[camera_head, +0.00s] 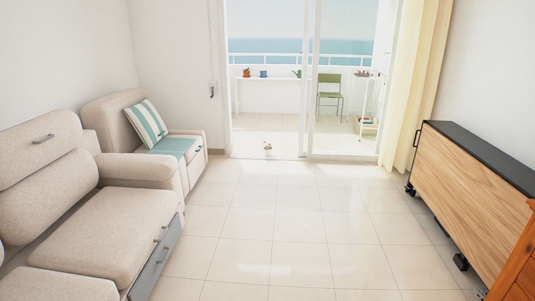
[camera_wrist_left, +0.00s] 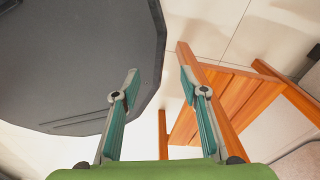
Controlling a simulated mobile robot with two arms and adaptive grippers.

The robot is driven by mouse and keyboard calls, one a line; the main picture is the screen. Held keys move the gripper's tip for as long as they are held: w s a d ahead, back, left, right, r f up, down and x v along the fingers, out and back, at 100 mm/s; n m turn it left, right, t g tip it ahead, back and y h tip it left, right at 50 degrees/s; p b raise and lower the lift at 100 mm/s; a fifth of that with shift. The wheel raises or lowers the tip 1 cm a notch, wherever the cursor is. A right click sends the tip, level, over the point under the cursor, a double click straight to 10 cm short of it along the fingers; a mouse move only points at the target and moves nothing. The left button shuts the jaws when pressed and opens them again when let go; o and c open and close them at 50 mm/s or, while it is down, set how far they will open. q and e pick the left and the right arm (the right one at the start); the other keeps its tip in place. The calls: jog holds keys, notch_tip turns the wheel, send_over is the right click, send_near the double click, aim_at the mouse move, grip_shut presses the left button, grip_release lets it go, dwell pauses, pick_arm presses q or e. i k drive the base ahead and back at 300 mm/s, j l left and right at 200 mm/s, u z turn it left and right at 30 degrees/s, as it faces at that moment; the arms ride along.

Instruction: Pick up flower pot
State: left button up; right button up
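A small pot with a plant (camera_head: 267,147) stands on the floor by the sliding glass door in the head view, far ahead of me. More small pots stand in a row beyond the glass: an orange-brown one with a plant (camera_head: 246,73), a blue one (camera_head: 263,74) and a green plant (camera_head: 297,73). My left gripper (camera_wrist_left: 159,88) shows only in the left wrist view. Its two teal fingers are spread apart with nothing held between them. No pot shows in that view. My right gripper is in neither view.
A beige sofa (camera_head: 112,226) and armchair (camera_head: 112,111) line the left. A wooden cabinet with a black top (camera_head: 462,205) stands at the right. The tiled floor (camera_head: 290,225) between is clear. Orange wooden furniture (camera_wrist_left: 235,105) lies beyond my left fingers.

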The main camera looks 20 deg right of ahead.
aim_at(268, 152)
jog(key=i+l, duration=0.15)
jog(key=l, duration=0.2)
jog(key=i+l, duration=0.1)
jog(key=l, duration=0.25)
jog(key=i+l, duration=0.15)
jog(key=l, duration=0.2)
jog(key=i+l+z, duration=0.45)
jog(key=i, duration=0.45)
jog(key=i+l+z, duration=0.25)
jog(key=i, duration=0.25)
jog(key=i+l+z, duration=0.2)
jog(key=i, duration=0.3)
jog(key=i+u, duration=0.1)
jog(key=i, duration=0.9)
jog(key=i+l+u, duration=0.15)
jog(key=i, duration=0.85)
jog(key=i+j+u, duration=0.1)
jog(key=i+u, duration=0.15)
jog(key=i, duration=0.8)
jog(key=i+l+u, duration=0.1)
jog(key=i+u, duration=0.2)
jog(key=i, duration=0.7)
